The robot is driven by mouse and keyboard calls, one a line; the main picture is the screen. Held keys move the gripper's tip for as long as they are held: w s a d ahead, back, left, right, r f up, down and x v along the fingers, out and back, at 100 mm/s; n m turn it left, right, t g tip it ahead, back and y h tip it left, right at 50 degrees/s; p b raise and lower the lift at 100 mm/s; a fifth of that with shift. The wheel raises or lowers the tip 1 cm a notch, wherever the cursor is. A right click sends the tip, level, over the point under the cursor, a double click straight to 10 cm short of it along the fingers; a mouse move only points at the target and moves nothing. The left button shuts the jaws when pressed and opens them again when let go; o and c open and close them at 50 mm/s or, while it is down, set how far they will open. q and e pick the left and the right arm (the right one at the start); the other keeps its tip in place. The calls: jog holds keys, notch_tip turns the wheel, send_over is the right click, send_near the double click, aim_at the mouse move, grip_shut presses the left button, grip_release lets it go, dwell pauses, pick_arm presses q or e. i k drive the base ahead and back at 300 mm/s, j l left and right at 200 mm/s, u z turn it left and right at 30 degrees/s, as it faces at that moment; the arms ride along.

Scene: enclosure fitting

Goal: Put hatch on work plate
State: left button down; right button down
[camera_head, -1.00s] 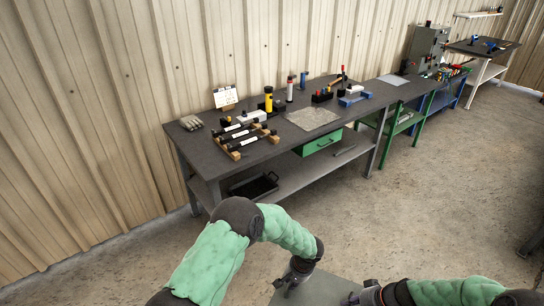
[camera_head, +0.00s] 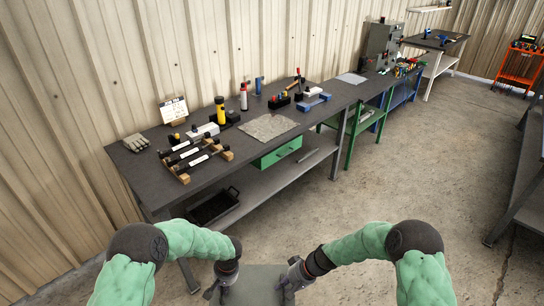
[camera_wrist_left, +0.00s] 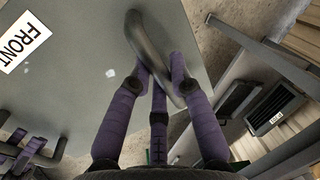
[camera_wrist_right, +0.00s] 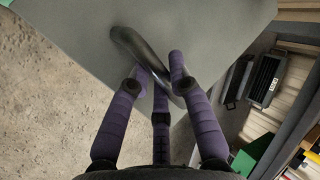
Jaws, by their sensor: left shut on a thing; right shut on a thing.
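The hatch (camera_head: 255,287) is a flat grey panel held between my two grippers at the bottom of the head view. In the left wrist view the hatch (camera_wrist_left: 100,95) carries a white FRONT label and a dark curved handle (camera_wrist_left: 150,50). My left gripper (camera_head: 218,288) is shut on that handle. My right gripper (camera_head: 292,285) is shut on the other handle (camera_wrist_right: 145,62), seen in the right wrist view. A grey textured square plate (camera_head: 267,127) lies on the long workbench (camera_head: 240,150); it may be the work plate, but I cannot tell for sure.
On the workbench are a rack of black rods (camera_head: 195,155), gloves (camera_head: 135,142), a yellow-and-black cylinder (camera_head: 220,111) and a blue stand (camera_head: 313,103). A green drawer (camera_head: 280,153) hangs under the top. Another bench (camera_head: 525,170) stands at right. The floor between is clear.

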aim_at(269, 125)
jog(key=i+l, duration=0.25)
jog(key=i, duration=0.25)
jog(key=i+l, duration=0.2)
jog(key=i, duration=0.25)
jog(key=i+l, duration=0.25)
jog(key=i, duration=0.25)
jog(key=i+l, duration=0.2)
jog(key=i, duration=0.25)
